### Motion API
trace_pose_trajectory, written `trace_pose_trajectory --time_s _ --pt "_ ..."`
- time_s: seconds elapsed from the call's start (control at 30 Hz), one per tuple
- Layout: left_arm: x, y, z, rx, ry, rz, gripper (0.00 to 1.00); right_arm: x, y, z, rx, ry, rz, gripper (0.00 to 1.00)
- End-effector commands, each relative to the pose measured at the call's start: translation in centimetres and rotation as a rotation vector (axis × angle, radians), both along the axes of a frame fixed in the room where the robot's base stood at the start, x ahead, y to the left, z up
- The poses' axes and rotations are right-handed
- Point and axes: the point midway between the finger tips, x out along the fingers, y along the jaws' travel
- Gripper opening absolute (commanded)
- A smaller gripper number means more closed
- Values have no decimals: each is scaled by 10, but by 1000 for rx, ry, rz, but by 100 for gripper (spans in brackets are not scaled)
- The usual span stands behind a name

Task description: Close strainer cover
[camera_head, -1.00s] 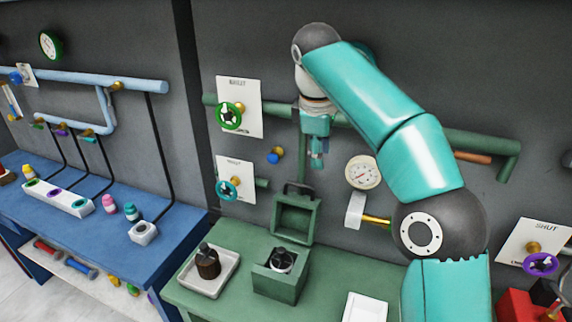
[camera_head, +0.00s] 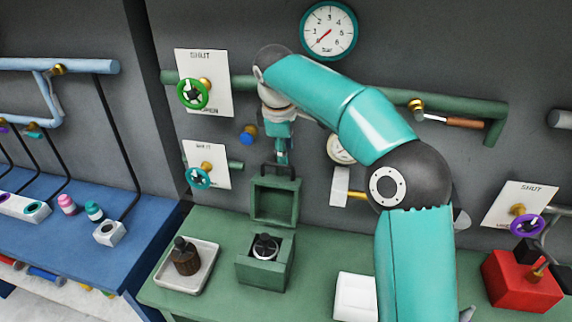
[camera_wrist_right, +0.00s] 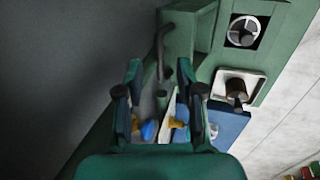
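The strainer box (camera_head: 264,274) is a green block on the green bench, with a round metal strainer (camera_head: 264,247) in its top opening. Its square green cover (camera_head: 275,219) stands raised behind it, with a dark handle (camera_head: 280,166) on its upper edge. In the right wrist view the box (camera_wrist_right: 205,90) and handle (camera_wrist_right: 161,50) also show. My right gripper (camera_head: 282,156) points down just above the handle; in the wrist view its fingers (camera_wrist_right: 159,85) are apart, with the handle ahead between them. Contact cannot be told. My left gripper is out of view.
A pale tray (camera_head: 187,268) with a brown cylinder (camera_head: 184,255) sits left of the box. A white block (camera_head: 356,296) and a red box (camera_head: 522,282) stand to the right. Pipes, a gauge (camera_head: 329,31) and valve wheels (camera_head: 193,93) line the wall.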

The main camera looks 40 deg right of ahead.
Motion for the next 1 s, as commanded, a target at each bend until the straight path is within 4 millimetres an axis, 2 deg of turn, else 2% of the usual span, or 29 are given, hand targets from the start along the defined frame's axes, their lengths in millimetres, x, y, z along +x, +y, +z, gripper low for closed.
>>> trace_pose_trajectory --time_s 0.1,0.3,0.7,0.9,0.93,1.0 --pt "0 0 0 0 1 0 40 4 -6 -22 0 3 -2 37" --pt "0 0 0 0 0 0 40 9 -12 -44 -1 2 -3 37" --pt "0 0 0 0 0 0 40 10 -14 -51 0 0 -2 37" --pt "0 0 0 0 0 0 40 10 -14 -50 0 0 -2 4" --pt "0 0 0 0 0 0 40 10 -14 -50 0 0 -2 0" --pt "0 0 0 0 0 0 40 10 -14 -50 0 0 -2 0"
